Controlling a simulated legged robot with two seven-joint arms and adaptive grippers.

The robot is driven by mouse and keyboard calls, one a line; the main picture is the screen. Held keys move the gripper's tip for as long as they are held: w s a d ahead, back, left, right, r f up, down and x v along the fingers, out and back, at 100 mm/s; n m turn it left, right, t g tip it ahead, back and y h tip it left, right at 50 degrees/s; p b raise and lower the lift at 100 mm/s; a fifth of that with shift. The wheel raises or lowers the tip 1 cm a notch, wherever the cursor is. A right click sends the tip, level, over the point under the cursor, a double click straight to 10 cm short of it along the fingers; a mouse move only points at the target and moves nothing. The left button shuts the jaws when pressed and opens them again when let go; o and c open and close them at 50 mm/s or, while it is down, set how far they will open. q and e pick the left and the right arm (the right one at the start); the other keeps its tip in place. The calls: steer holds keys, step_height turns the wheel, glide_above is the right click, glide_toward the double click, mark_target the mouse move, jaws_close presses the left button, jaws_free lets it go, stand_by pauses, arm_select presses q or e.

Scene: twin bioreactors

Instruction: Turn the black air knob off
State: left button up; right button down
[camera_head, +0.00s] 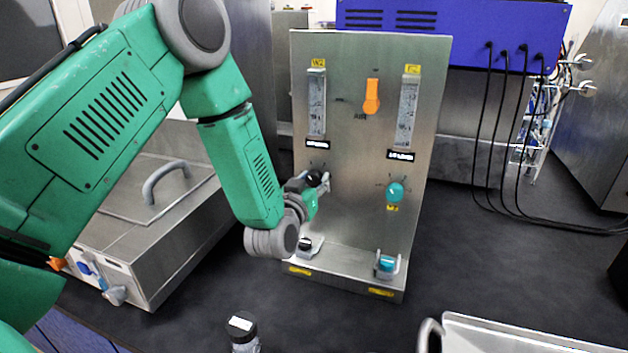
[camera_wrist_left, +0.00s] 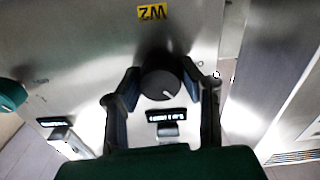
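The black air knob (camera_wrist_left: 161,79) is on the upright metal panel (camera_head: 350,135), at its lower left in the head view, where it shows dark (camera_head: 315,178) and partly covered by my gripper. My left gripper (camera_head: 318,187) is at the knob. In the wrist view its two fingers (camera_wrist_left: 160,75) stand on either side of the knob, close to its edges; I cannot tell whether both touch it. A white mark on the knob's face points to the lower right in the wrist view. My right gripper is in neither view.
A teal knob (camera_head: 395,192) sits to the right on the panel, with two flow tubes (camera_head: 316,105) and an orange handle (camera_head: 372,97) above. A metal box (camera_head: 175,235) stands left. A black-capped bottle (camera_head: 242,328) and a metal tray (camera_head: 510,335) are in front.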

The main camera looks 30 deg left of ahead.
arm_select(q)
steer(key=shift+a+f, duration=0.1)
steer(key=shift+a, duration=0.2)
steer(key=shift+d+n, duration=0.3)
steer(key=shift+d, duration=0.15)
steer(key=n+b, duration=0.2)
steer(key=shift+a+f+n, duration=0.2)
steer(key=shift+a+n, duration=0.15)
steer(key=shift+n, duration=0.05)
steer(key=n, duration=0.1)
steer(key=n+b, duration=0.1)
steer(key=shift+d+n, duration=0.25)
steer(key=shift+n, duration=0.05)
steer(key=shift+n+b, duration=1.45)
steer(key=shift+n, duration=0.55)
steer(key=o, duration=1.2)
steer(key=shift+c, duration=0.2)
steer(key=shift+a, duration=0.1)
